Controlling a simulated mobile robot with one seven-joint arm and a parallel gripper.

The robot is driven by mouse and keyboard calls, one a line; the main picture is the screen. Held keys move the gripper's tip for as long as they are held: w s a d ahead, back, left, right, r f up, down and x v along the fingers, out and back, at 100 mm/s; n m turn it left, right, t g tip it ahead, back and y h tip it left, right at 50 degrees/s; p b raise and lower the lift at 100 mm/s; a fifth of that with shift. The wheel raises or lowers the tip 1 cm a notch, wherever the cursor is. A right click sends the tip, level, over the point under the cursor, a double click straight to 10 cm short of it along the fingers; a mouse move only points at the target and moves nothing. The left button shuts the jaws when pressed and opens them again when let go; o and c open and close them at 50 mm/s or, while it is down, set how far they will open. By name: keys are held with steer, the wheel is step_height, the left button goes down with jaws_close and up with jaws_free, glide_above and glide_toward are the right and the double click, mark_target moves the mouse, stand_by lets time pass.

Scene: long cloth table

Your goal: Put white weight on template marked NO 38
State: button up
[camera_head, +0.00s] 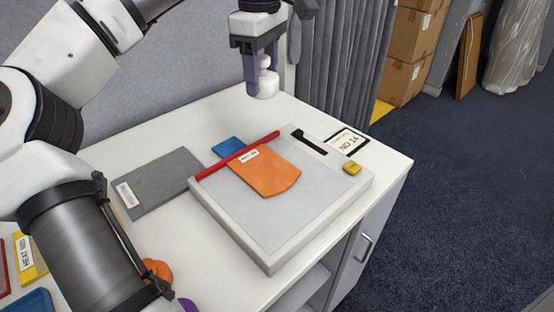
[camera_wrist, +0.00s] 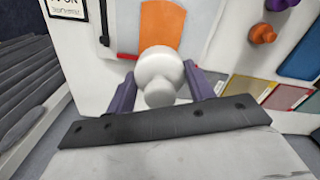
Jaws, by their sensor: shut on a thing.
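My gripper (camera_head: 261,84) is shut on the white weight (camera_head: 267,87), a rounded knobbed piece, and holds it above the back of the table. In the wrist view the weight (camera_wrist: 157,70) sits between the two purple fingers. An orange template (camera_head: 266,174) with a small label lies on the pale board (camera_head: 235,224), partly under a red bar (camera_head: 238,155). A grey template (camera_head: 160,180) with a label lies left of the board, and a blue piece (camera_head: 228,147) lies behind the red bar. The labels on these are too small to read surely.
A card (camera_head: 347,142) that seems to read NO 14 or NO 16 lies behind the board. Orange (camera_wrist: 262,33) and purple (camera_wrist: 281,4) knobs and several coloured sheets show in the wrist view.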

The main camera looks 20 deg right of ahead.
step_height(320, 180, down, 19)
steer(key=shift+r+p, duration=0.1)
steer(key=shift+p, duration=0.65)
steer(key=o, duration=1.6)
steer(key=shift+a, duration=0.1)
step_height(320, 180, up, 12)
steer(key=b, duration=0.1)
